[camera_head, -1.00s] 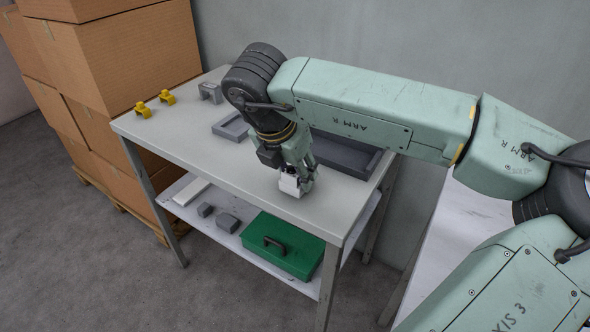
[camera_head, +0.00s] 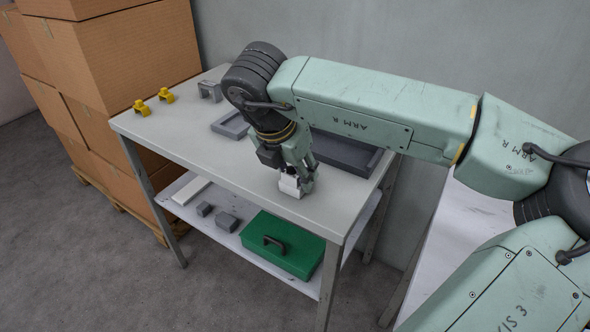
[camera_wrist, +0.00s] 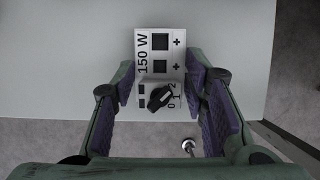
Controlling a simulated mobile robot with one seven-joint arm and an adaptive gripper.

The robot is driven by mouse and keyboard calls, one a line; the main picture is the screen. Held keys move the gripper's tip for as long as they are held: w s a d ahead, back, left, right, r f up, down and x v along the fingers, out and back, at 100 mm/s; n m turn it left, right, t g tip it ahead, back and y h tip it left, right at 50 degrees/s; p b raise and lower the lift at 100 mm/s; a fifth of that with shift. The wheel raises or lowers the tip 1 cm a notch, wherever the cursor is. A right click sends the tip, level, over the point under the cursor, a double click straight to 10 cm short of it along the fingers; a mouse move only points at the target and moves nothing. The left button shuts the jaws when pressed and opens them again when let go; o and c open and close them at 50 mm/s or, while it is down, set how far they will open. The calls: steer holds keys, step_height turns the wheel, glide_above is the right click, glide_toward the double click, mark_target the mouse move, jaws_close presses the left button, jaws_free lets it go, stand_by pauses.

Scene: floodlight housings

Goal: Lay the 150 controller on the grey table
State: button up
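The 150 controller is a white block marked "150 W" (camera_wrist: 148,72), with dark square sockets and a black rotary knob, in the middle of the wrist view. In the head view its white body (camera_head: 290,188) shows below my gripper (camera_head: 297,178). My gripper's purple pads (camera_wrist: 160,88) stand on both sides of the controller and appear shut on it. The controller is over the front right part of the grey table (camera_head: 190,137), close to the front edge. Whether its underside touches the tabletop is hard to tell.
Two yellow clips (camera_head: 142,108) and a grey bracket (camera_head: 209,91) stand at the table's far left. Grey trays (camera_head: 232,125) lie behind my gripper. The lower shelf holds a green case (camera_head: 290,258) and grey blocks. Cardboard boxes (camera_head: 120,60) are stacked at left.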

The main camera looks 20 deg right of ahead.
steer(key=o, duration=0.5)
steer(key=shift+r, duration=0.15)
